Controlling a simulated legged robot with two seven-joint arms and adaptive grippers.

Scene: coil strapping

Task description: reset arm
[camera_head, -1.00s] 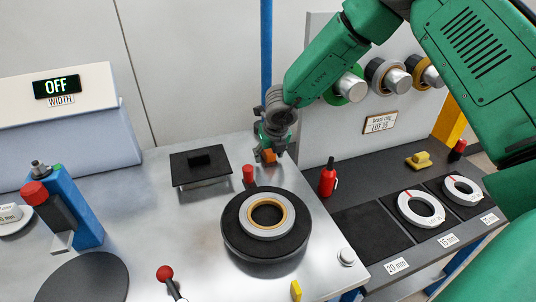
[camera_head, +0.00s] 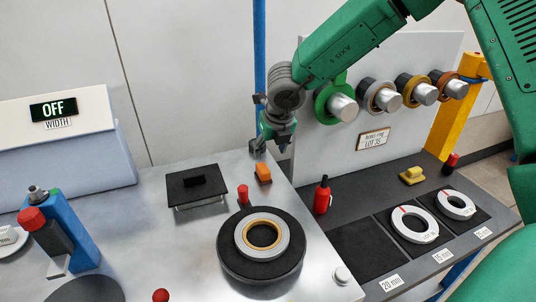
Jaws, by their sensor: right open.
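My right arm comes in from the upper right, in green. Its gripper (camera_head: 268,148) is open and empty, above the back edge of the metal table (camera_head: 150,240). It hangs just behind and above a small orange block (camera_head: 263,174), apart from it. A round black turntable (camera_head: 238,272) carries a pale ring with a brass-coloured inner ring (camera_head: 263,237). My left gripper is not in view.
A black plate on a stand (camera_head: 210,190) and a blue device with a red knob (camera_head: 66,235) stand left. At right, a dark shelf holds white rings (camera_head: 412,238), a red bottle (camera_head: 321,198) and a yellow piece (camera_head: 412,176). Coils hang on pegs (camera_head: 380,98) behind.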

